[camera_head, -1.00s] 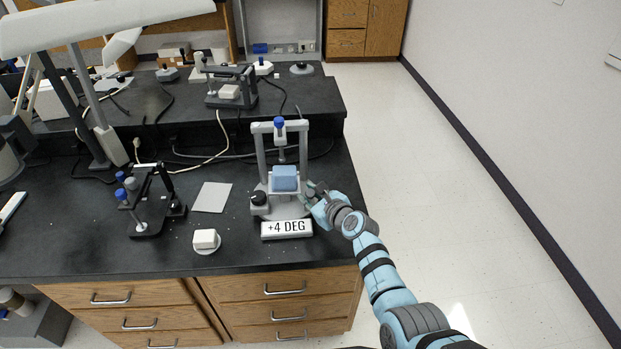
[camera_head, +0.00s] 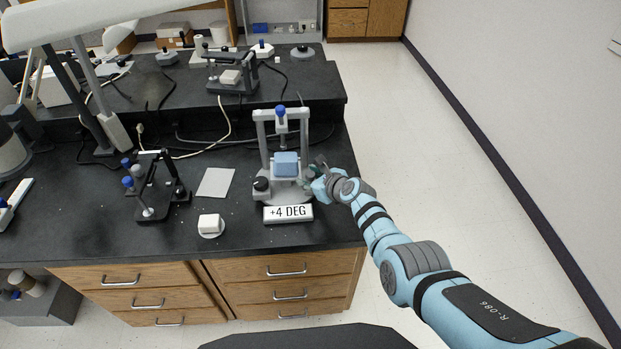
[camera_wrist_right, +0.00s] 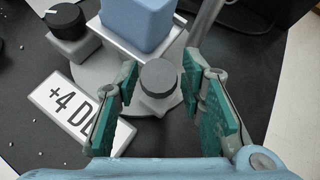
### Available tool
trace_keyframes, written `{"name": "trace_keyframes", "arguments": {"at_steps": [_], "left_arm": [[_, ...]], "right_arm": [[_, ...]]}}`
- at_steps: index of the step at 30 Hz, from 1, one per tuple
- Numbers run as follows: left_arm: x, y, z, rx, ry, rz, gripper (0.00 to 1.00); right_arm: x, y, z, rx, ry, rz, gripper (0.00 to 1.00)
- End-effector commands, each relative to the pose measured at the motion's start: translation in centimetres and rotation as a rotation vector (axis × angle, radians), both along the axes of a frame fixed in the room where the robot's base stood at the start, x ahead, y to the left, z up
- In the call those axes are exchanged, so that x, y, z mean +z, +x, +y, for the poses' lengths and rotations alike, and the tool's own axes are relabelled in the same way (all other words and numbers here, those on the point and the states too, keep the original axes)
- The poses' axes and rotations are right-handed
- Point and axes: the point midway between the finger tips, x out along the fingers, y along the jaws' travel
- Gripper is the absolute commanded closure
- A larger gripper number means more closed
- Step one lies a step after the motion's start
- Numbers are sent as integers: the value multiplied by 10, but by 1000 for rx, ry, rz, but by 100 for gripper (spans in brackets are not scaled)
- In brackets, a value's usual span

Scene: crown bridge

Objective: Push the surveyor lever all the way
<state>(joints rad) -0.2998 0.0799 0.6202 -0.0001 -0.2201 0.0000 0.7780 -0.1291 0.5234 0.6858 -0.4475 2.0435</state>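The surveyor (camera_head: 264,140) is a grey two-post stand on the dark bench, with a blue-capped rod and a blue block (camera_head: 286,163) on its stage. A "+4 DEG" sign (camera_head: 288,213) stands in front. It has a black knob (camera_head: 261,184) at the left of its base. In the right wrist view, a second dark round-topped knob (camera_wrist_right: 158,78) stands beside the blue block; I cannot tell which part is the lever. My right gripper (camera_head: 314,172) is at the surveyor's right side. Its green-padded fingers (camera_wrist_right: 162,72) are open around the second knob, with gaps showing. My left gripper is out of view.
A black stand with blue knobs (camera_head: 150,190), a grey card (camera_head: 216,182) and a white block on a round base (camera_head: 210,224) are left of the surveyor. Cables lie behind it. The bench's right edge is close, with open floor (camera_head: 450,200) beyond.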

Motion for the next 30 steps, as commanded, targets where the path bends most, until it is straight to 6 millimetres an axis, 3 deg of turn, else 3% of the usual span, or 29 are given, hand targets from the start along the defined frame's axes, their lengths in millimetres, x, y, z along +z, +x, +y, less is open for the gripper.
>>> {"name": "trace_keyframes", "arguments": {"at_steps": [16, 30], "left_arm": [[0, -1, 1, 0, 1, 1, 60], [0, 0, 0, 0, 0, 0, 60]], "right_arm": [[7, -11, -4, 9, 5, -5, 58], [56, -82, -44, 0, -1, 4, 58]]}}
